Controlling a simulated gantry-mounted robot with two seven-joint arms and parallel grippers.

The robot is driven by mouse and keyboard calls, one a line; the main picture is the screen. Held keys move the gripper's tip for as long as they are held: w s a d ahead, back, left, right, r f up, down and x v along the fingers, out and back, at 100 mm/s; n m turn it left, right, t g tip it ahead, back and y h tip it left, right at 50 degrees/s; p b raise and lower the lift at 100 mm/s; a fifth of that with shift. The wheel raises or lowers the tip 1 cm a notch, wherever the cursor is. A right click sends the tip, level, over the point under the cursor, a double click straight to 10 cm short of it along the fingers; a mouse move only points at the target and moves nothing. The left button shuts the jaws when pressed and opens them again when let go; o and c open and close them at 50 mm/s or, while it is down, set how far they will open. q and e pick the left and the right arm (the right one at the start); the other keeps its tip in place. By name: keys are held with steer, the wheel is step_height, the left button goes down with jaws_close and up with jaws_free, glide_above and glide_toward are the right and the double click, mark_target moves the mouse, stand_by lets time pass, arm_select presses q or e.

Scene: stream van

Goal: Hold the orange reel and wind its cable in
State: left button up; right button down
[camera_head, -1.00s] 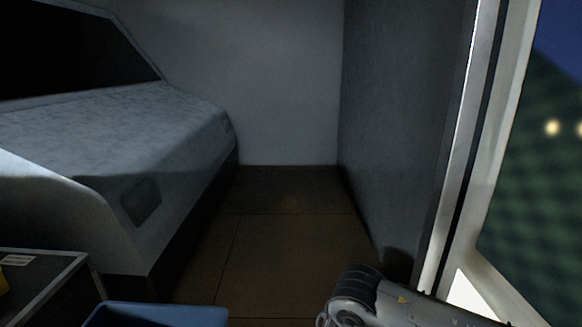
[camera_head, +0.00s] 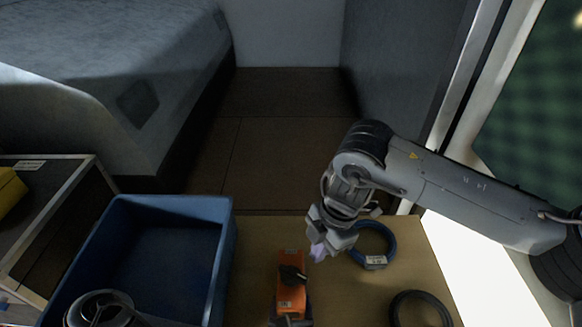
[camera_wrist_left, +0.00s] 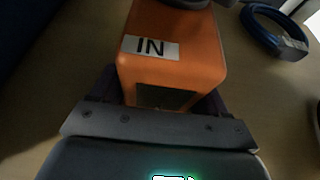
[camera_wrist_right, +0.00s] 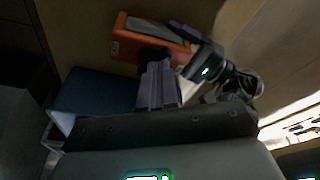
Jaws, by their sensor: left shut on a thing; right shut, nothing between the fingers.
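The orange reel (camera_head: 289,300) stands on the tan worktop at the bottom middle of the head view, with a dark crank or knob (camera_head: 292,274) on top. My left gripper (camera_head: 290,320) is shut on the reel's near end; the left wrist view shows its fingers on both sides of the orange body (camera_wrist_left: 190,55), below an "IN" label (camera_wrist_left: 150,47). My right gripper (camera_head: 318,252) is shut and empty, just right of and beyond the reel. In the right wrist view its closed fingers (camera_wrist_right: 158,88) point toward the knob (camera_wrist_right: 153,54); I cannot tell whether they touch. The reel's cable cannot be made out.
A blue bin (camera_head: 228,235) stands left of the reel. A tagged blue cable coil (camera_head: 388,240) lies behind my right gripper, and a black coil (camera_head: 403,297) lies at the lower right. A dark case (camera_head: 75,190) with something yellow is at far left. The floor beyond is clear.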

mark_target(293, 275)
stand_by(0.3)
arm_select(q)
steer(key=shift+d, duration=0.15)
steer(key=shift+a, duration=0.3)
steer(key=shift+d, duration=0.1)
arm_select(e)
steer(key=w+a+n+t+h, duration=0.1)
steer(key=w+a+n+h, duration=0.1)
steer(key=w+a+n, duration=0.35)
steer(key=shift+n, duration=0.25)
steer(key=shift+s+f, duration=0.15)
steer(key=shift+f, duration=1.3)
steer(key=shift+s+f, duration=0.1)
steer(key=shift+f, duration=1.3)
steer(key=shift+s, duration=0.6)
steer(key=shift+s+d, duration=0.1)
steer(key=shift+d, duration=0.25)
